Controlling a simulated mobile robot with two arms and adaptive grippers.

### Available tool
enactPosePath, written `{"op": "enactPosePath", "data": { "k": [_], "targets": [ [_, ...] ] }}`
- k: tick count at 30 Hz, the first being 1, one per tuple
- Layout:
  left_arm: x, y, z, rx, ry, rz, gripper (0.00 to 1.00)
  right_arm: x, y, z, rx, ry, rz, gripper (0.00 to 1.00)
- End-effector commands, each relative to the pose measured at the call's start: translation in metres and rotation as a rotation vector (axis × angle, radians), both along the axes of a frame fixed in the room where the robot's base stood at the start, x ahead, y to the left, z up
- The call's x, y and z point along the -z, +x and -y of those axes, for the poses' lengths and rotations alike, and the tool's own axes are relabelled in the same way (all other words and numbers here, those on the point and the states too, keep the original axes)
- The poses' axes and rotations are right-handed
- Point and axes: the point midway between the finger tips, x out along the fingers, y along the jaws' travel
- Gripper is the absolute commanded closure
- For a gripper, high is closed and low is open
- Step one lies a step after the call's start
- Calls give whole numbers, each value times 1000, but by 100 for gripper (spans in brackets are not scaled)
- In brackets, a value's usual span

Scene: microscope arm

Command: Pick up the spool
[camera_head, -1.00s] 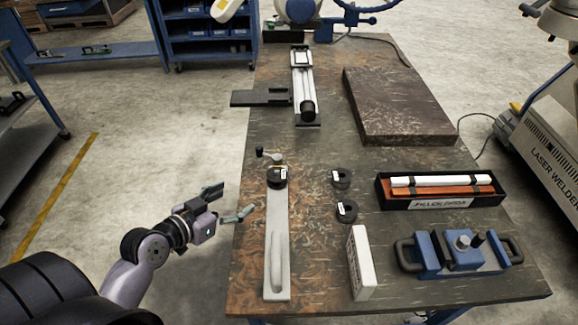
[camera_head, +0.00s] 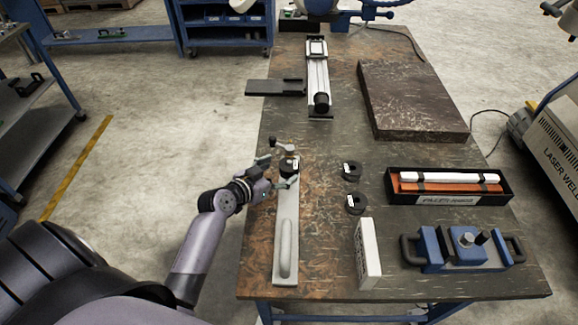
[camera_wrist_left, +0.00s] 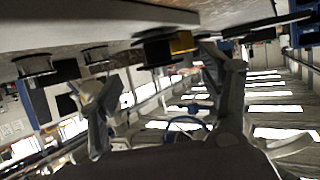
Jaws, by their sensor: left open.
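A black spool (camera_head: 289,164) with a white label sits at the far end of a long pale metal bar (camera_head: 285,232) on the table. Two more black spools, a far one (camera_head: 351,171) and a near one (camera_head: 356,204), lie on the table to its right. My left gripper (camera_head: 275,172) is open at the left side of the spool on the bar, one finger on its far side and one on its near side. In the left wrist view, tilted and upside down, that spool (camera_wrist_left: 160,50) appears beyond the open fingers. My right gripper is not in view.
A small lever part (camera_head: 281,147) is just behind the spool. A white box (camera_head: 367,254), a blue clamp fixture (camera_head: 465,246) and a black filler-rod tray (camera_head: 450,199) stand to the right. A dark slab (camera_head: 412,100) and a linear slide (camera_head: 318,75) lie at the back.

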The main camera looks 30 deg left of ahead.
Motion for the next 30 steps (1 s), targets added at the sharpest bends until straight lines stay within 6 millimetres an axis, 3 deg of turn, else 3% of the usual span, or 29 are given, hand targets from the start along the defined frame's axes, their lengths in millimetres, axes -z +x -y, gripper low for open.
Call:
{"op": "enactPosePath", "data": {
  "k": [7,17,30],
  "targets": [
    [11,29,6,-2,-1,0,29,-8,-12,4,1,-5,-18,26],
    [14,34,7,-1,0,0,29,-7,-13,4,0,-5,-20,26],
    [14,33,7,-1,0,0,58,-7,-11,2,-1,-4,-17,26]
  ]
}}
